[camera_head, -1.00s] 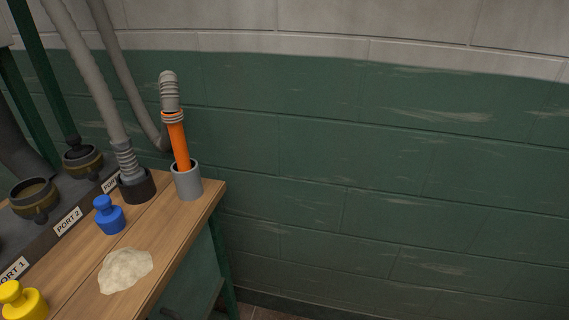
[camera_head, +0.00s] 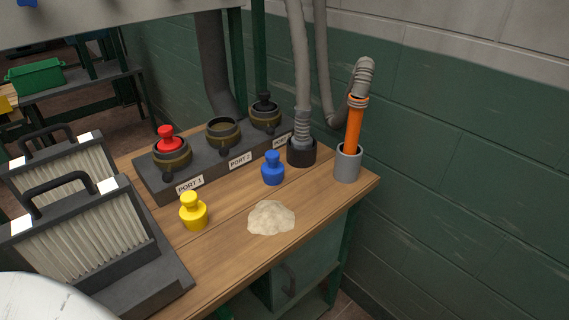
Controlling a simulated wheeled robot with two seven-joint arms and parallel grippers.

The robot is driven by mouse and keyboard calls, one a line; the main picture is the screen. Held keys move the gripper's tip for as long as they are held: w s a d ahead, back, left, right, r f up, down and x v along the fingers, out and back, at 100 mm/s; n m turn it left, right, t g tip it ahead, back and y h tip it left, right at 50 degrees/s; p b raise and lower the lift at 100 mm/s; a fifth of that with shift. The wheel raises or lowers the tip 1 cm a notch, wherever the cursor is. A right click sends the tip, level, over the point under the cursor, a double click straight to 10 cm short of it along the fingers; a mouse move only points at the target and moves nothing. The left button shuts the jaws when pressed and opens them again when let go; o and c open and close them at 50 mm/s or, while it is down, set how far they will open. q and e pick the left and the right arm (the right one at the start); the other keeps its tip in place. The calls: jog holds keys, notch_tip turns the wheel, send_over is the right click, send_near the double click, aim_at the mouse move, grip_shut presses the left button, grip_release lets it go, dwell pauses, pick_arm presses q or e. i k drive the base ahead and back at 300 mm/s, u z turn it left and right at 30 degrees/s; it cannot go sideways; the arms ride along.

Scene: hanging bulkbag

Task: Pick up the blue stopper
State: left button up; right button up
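The blue stopper (camera_head: 272,168) stands upright on the wooden bench, in front of the port block and left of the black hose holder. It has a round knob on a wider body. Nothing touches it. Neither of my grippers shows in the head view.
A yellow stopper (camera_head: 193,211) stands to its left and a pale powder heap (camera_head: 271,217) lies in front. A red stopper (camera_head: 167,140) sits in port 1. The black holder (camera_head: 301,152) and grey cup (camera_head: 348,163) with an orange tool stand right. Pleated filters (camera_head: 84,235) fill the left.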

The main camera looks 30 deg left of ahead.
aim_at(273, 171)
jog(key=z, duration=1.6)
jog(key=i, duration=0.75)
jog(key=u, duration=2.4)
